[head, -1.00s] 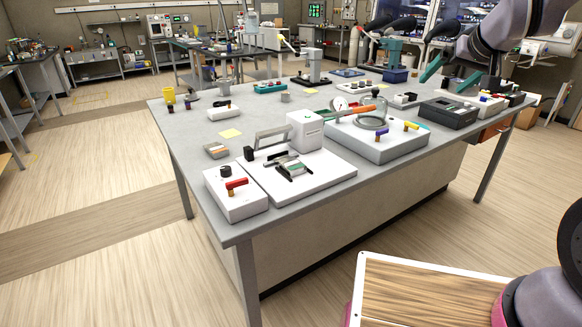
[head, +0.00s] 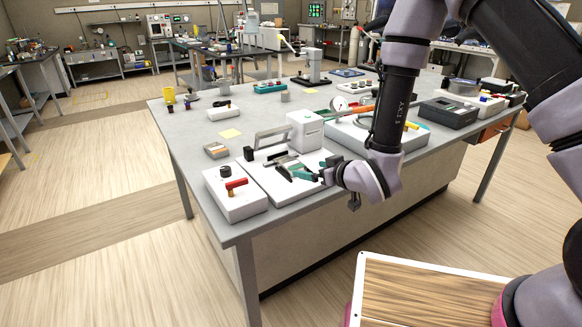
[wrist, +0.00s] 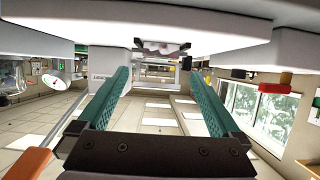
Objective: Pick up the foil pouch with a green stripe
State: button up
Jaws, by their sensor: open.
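The foil pouch (head: 295,166) lies on the white base plate (head: 262,186) of the sealer-like device, at a dark clip or holder. My gripper now covers part of it in the head view, and its green stripe is hard to make out. In the wrist view a small pale and dark item, likely the pouch in its holder (wrist: 162,48), shows ahead between the fingertips. My gripper (head: 308,169) has teal fingers spread apart with nothing between them. It is low over the front right of the plate, close to the pouch; contact cannot be told. It also shows in the wrist view (wrist: 158,74).
A white block (head: 305,130) and a raised lever (head: 272,138) stand just behind the pouch. A white box with a red handle (head: 236,196) is at left. A white unit with a glass dome lies partly behind my arm at right. A black-grey case (head: 449,112) is farther right.

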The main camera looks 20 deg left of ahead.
aim_at(293, 165)
jog(key=x, duration=0.9)
jog(key=shift+a+r, duration=0.15)
jog(key=shift+r, duration=0.05)
jog(key=c, duration=1.4)
